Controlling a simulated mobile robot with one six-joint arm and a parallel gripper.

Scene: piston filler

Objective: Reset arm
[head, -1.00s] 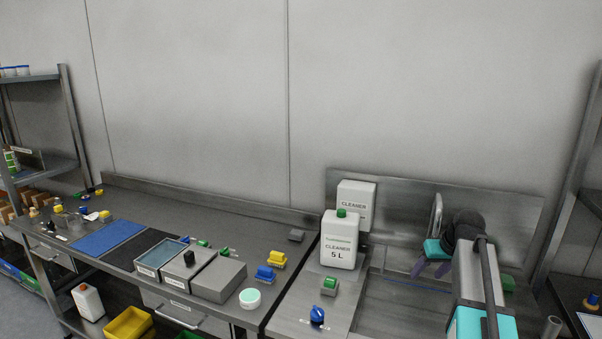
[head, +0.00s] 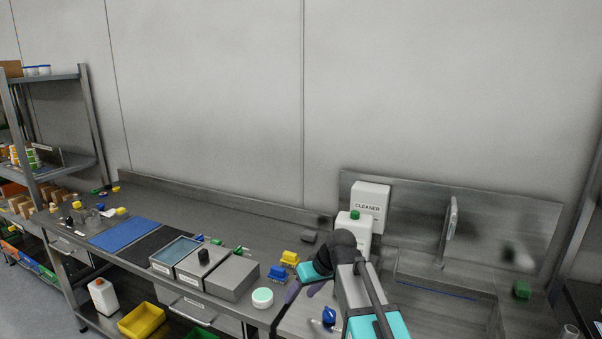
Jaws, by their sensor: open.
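My gripper (head: 303,292) shows in the head view at the lower middle, with purple fingers and a teal body. It is open, and nothing shows between its fingers. It hangs over the front edge area where the bench meets the sink unit, right of the round white tub with a mint top (head: 262,298).
A second cleaner container (head: 371,200) stands behind. Blue (head: 278,273) and yellow (head: 290,258) connector-like parts lie left of my gripper. Grey boxes (head: 232,278), a blue mat (head: 125,235) and a black mat (head: 160,242) line the bench. The sink (head: 440,285) with its tap (head: 449,232) is at right.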

